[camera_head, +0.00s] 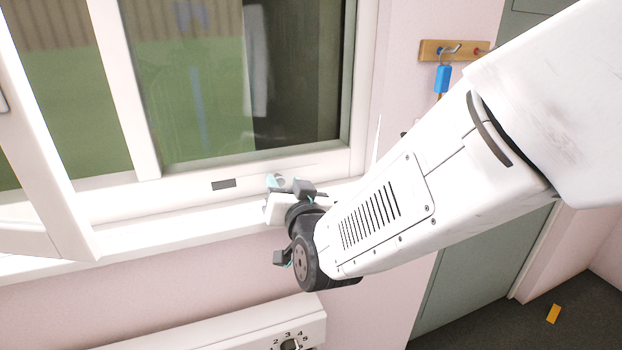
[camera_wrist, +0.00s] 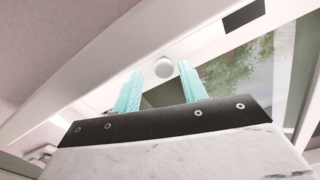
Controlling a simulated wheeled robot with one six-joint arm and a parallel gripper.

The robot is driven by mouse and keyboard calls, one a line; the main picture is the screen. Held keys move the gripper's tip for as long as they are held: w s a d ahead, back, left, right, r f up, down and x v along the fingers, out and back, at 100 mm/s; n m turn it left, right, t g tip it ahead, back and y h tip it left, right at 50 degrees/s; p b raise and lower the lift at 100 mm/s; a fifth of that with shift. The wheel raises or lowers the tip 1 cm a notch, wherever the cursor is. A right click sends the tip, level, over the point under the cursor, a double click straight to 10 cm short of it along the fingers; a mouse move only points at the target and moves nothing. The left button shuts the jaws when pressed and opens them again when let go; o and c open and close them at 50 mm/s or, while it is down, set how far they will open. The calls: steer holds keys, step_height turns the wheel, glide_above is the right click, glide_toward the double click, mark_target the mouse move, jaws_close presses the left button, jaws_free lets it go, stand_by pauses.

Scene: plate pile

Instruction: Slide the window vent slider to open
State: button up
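The vent slider shows as a round white knob (camera_wrist: 164,67) on the white window frame in the wrist view. My gripper (camera_wrist: 160,70) has two teal fingers, spread apart. The knob appears between the fingertips with a gap on each side; I cannot tell how far beyond the tips it lies. In the head view my gripper (camera_head: 276,181) is at the lower rail of the window, where the knob is not clearly visible. A short dark rectangle (camera_head: 223,184) sits on that rail to the left; a dark patch (camera_wrist: 262,17) on the frame also shows in the wrist view.
The white window sill (camera_head: 160,227) runs below the rail. An open white casement (camera_head: 40,150) stands at the left. Below is a white heater (camera_head: 240,330) with a numbered dial. A wooden key rack (camera_head: 432,50) with a blue-tagged key (camera_head: 442,78) hangs at the right.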

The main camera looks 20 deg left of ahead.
steer(key=shift+s, duration=0.1)
steer(key=shift+s+d, duration=0.1)
steer(key=shift+s, duration=0.1)
steer(key=v, duration=0.7)
steer(key=shift+d, duration=0.1)
